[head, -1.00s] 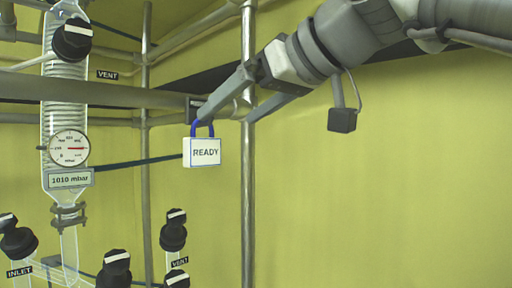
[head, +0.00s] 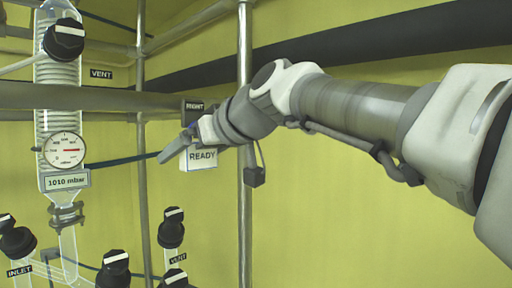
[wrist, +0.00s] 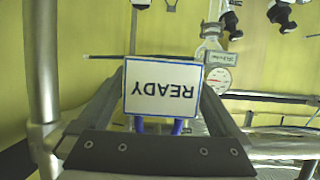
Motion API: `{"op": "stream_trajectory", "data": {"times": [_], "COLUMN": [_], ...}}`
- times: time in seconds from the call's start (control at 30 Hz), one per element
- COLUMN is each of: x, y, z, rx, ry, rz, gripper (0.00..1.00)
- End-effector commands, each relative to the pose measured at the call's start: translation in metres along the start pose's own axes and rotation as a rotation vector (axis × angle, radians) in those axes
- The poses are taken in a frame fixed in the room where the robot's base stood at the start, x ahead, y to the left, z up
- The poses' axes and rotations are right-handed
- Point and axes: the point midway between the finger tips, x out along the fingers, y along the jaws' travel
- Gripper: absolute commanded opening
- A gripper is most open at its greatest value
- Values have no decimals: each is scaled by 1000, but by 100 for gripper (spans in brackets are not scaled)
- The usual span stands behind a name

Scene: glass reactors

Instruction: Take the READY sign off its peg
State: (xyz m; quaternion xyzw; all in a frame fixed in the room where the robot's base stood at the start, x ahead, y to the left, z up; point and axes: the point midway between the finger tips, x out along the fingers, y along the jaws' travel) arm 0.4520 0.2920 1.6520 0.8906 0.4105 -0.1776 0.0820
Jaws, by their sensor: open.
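The READY sign (head: 203,159) is a white block with a blue edge and a blue loop on top. In the head view it hangs just below the grey horizontal beam, its upper left partly covered by my gripper (head: 183,143). In the wrist view the READY sign (wrist: 163,88) appears upside down between the open fingers of my gripper (wrist: 163,84). The blue loop (wrist: 160,126) shows on the palm side of the sign. I cannot tell whether either finger touches the sign. The peg is hidden.
The grey beam (head: 90,97) runs behind the gripper, with a small dark label plate (head: 194,107) on it. A vertical metal post (head: 245,200) stands right of the sign. A glass column with a pressure gauge (head: 65,150) stands left. Several black knobs are below.

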Motion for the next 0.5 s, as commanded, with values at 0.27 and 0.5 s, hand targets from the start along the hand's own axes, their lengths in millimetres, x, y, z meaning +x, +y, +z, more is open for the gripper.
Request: {"op": "stream_trajectory", "data": {"times": [0.27, 0.5], "x": [1, 1], "y": [0, 0], "z": [0, 0], "rx": [0, 0], "ry": [1, 1], "rz": [0, 0], "gripper": [93, 50]}}
